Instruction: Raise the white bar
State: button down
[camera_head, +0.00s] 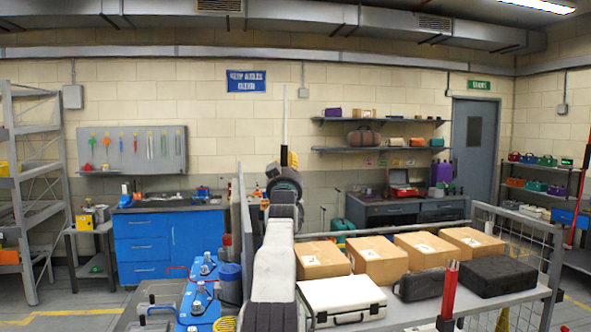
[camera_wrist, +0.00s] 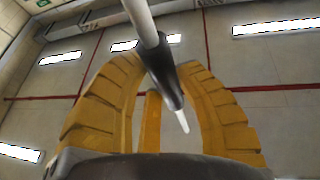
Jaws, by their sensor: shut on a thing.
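The white bar (camera_head: 285,115) stands upright in the head view, rising above my arm against the brick wall. In the wrist view the bar (camera_wrist: 141,20) runs from the top edge, through a black sleeve (camera_wrist: 165,75), to a short white tip. My gripper (camera_wrist: 160,66) has yellow ribbed fingers, one on each side of the sleeve, and is shut on the bar. In the head view only a little of my gripper (camera_head: 288,158) shows, at the end of my raised arm. My arm hides the bar's lower part there.
A grey table (camera_head: 485,297) at the right carries several cardboard boxes (camera_head: 376,262), a white case (camera_head: 342,299) and dark cases. Blue drawers (camera_head: 142,245) stand against the wall. Ceiling ducts (camera_head: 330,14) run overhead, well above the bar.

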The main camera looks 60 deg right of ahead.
jog(key=shift+w+a, duration=0.2)
jog(key=shift+w, duration=0.05)
jog(key=c, duration=0.8)
grip_release()
jog(key=shift+c, duration=0.2)
jog(key=shift+s+a+f, duration=0.1)
jog(key=shift+a, duration=0.05)
jog(key=v, duration=1.1)
jog(key=shift+s+a+f, duration=0.15)
jog(key=shift+a+f, duration=0.05)
jog(key=shift+s, duration=0.1)
dwell(0.5)
